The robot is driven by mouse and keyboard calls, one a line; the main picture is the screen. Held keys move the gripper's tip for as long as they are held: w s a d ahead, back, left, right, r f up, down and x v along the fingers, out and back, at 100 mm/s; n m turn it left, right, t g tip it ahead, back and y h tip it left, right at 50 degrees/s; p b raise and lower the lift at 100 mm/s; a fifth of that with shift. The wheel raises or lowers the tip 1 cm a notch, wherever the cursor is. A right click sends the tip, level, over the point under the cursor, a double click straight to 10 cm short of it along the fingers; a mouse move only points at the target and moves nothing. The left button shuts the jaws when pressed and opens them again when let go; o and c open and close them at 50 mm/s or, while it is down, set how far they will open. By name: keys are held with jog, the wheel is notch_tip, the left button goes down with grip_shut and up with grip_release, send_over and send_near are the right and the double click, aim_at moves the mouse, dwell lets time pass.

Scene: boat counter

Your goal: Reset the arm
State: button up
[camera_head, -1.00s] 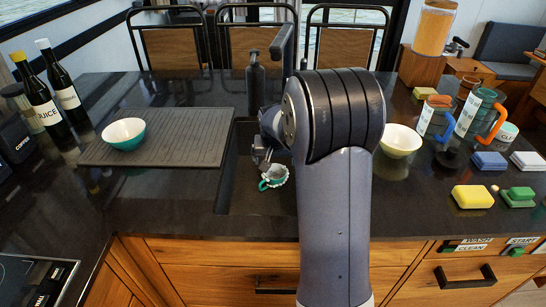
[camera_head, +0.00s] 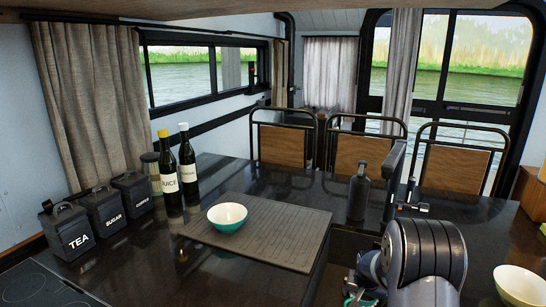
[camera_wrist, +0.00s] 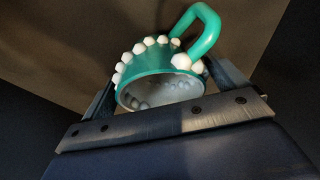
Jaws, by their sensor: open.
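My gripper (camera_wrist: 166,90) is open, with one finger at each side of a teal mug (camera_wrist: 150,92) in the wrist view. The mug has white bead-like knobs around its rim and a teal handle pointing up and right. I cannot tell whether the fingers touch it. In the head view my arm is at the lower right, with the gripper (camera_head: 368,278) low in the dark sink (camera_head: 322,280). Only a sliver of the mug (camera_head: 350,300) shows at the bottom edge there.
A grey ribbed mat (camera_head: 290,236) carries a teal-and-white bowl (camera_head: 227,217). Juice bottles (camera_head: 168,170) and black canisters (camera_head: 68,232) stand left. A dark soap bottle (camera_head: 358,194) and the tap (camera_head: 393,170) rise behind the arm. A pale bowl (camera_head: 519,287) sits right.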

jog(key=shift+r, duration=1.2)
